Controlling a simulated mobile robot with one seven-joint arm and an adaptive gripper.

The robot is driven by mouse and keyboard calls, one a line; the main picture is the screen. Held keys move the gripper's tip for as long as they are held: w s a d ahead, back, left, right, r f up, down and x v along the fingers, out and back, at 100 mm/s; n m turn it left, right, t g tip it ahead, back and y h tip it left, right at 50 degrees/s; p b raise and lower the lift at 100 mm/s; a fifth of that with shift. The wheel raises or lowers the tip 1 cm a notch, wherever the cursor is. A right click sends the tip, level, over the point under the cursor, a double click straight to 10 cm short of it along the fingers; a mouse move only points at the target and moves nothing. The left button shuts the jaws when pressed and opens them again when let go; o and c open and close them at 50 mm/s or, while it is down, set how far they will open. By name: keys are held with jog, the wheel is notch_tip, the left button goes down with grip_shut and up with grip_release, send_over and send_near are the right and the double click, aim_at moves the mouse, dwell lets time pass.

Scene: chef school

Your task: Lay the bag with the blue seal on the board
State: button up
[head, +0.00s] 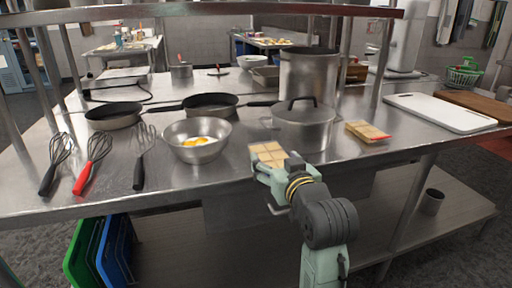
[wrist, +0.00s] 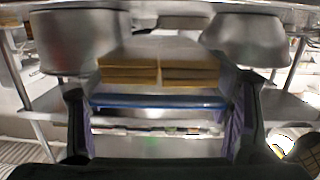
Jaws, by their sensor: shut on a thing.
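My gripper (head: 267,173) is shut on a bag (head: 268,154) with tan blocks inside, in front of the counter's near edge. In the wrist view the bag (wrist: 158,70) sits between the two fingers (wrist: 160,108), with its blue seal (wrist: 158,101) on the side towards me. The seal is not clear in the head view. A white board (head: 438,112) lies flat on the right of the counter, well to the right of my gripper. A brown board (head: 480,105) lies behind it at the right edge.
A similar bag with a red seal (head: 367,132) lies on the counter, between the lidded pot (head: 303,128) and the white board. A metal bowl (head: 196,138) with yellow contents, several whisks and pans stand to the left. A tall pot (head: 309,75) stands behind.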

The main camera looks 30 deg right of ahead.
aim_at(263, 151)
jog(key=x, duration=0.3)
jog(key=r+p+x, duration=0.1)
jog(key=x, duration=0.3)
jog(key=p+x, duration=0.1)
jog(key=x, duration=0.3)
jog(key=shift+r, duration=0.3)
jog(key=shift+w+d+f, duration=0.1)
jog(key=shift+w+f, duration=0.05)
jog(key=shift+f, duration=0.05)
jog(key=shift+f+p, duration=0.55)
jog(key=shift+f, duration=1.05)
jog(key=shift+f, duration=0.1)
jog(key=o, duration=1.2)
jog(key=b+v, duration=0.2)
jog(key=v, duration=1)
jog(key=shift+b, duration=0.35)
